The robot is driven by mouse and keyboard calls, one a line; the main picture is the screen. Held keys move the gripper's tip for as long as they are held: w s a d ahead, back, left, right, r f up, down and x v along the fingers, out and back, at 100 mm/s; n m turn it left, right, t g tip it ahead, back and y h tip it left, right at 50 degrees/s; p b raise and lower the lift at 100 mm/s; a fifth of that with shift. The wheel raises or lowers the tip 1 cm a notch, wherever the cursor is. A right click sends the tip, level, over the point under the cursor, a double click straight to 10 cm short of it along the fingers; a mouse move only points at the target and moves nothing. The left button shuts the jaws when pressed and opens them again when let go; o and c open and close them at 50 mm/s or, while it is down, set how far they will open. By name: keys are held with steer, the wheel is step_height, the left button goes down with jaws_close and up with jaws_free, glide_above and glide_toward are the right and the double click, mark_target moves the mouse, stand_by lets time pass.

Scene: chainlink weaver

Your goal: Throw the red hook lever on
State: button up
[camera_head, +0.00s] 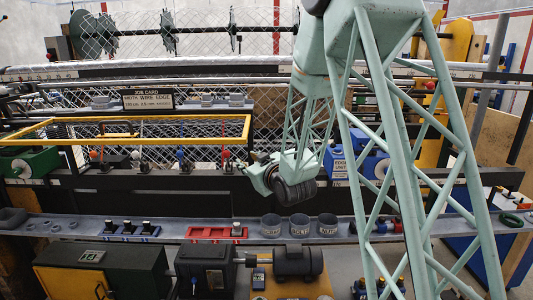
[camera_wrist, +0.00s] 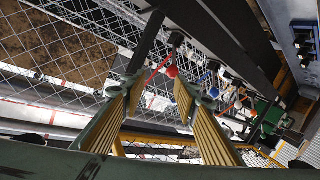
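A lever with a red ball knob (camera_head: 227,154) stands on the dark rail below the yellow frame, just left of my gripper (camera_head: 252,170). In the wrist view, a red knob (camera_wrist: 172,72) with a thin red rod appears just beyond my gripper (camera_wrist: 157,92), between the lines of its fingertips and nearer the right finger. The fingers, with ribbed yellowish pads, are spread wide with nothing held between them. No contact with the knob shows.
A blue-knobbed lever (camera_head: 180,156) and a white-knobbed lever (camera_head: 136,155) stand between the two red ones. The yellow frame (camera_head: 130,119) runs above them, with wire mesh behind. A grey shelf (camera_head: 60,228) with a red tray (camera_head: 215,233) and dark cups (camera_head: 271,225) lies below.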

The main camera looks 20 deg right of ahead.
steer(key=s+d+r+m+g+h+p, duration=0.1)
steer(key=s+d+r+g, duration=0.1)
steer(key=s+r, duration=0.4)
steer(key=shift+s+d+g+h, duration=0.35)
steer(key=shift+s+d, duration=0.5)
steer(key=shift+s, duration=0.65)
steer(key=shift+s+r+m, duration=0.1)
steer(key=shift+s+m, duration=0.05)
steer(key=shift+m, duration=0.15)
steer(key=s+a+r+m+g, duration=0.1)
steer(key=s+g, duration=0.3)
steer(key=s, duration=2.3)
steer(key=s+a+r+m+g, duration=0.2)
steer(key=s+g, duration=0.3)
steer(key=s, duration=2.2)
steer(key=shift+s+a+r+m, duration=0.2)
steer(key=shift+s+a+m, duration=0.1)
steer(key=shift+a, duration=0.5)
steer(key=shift+c, duration=0.3)
